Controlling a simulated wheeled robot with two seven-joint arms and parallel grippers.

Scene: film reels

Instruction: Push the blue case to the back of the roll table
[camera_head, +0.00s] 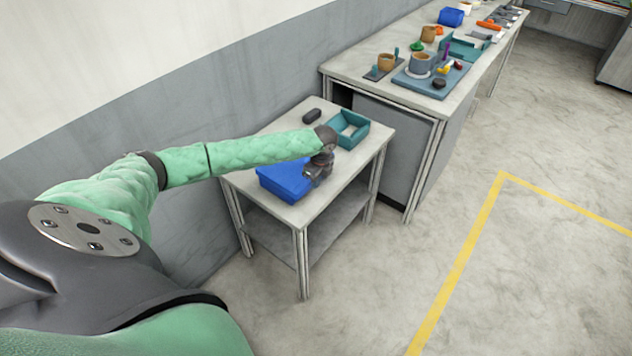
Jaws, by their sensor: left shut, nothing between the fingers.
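The blue case (283,181) lies flat on the small roll table (340,185), toward its left front part. My left arm comes in from the left and passes above the table. My left gripper (309,178) is shut and empty, pointing down at the right side of the case. It covers part of that side, and I cannot tell whether it touches the case. My right gripper is not in view.
A teal open tray (361,136) and a small dark object (312,116) stand on the table behind the gripper. A long workbench (345,68) with cups, a blue mat and tools stands behind. A grey wall is at the left. Open floor (420,260) lies at the right.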

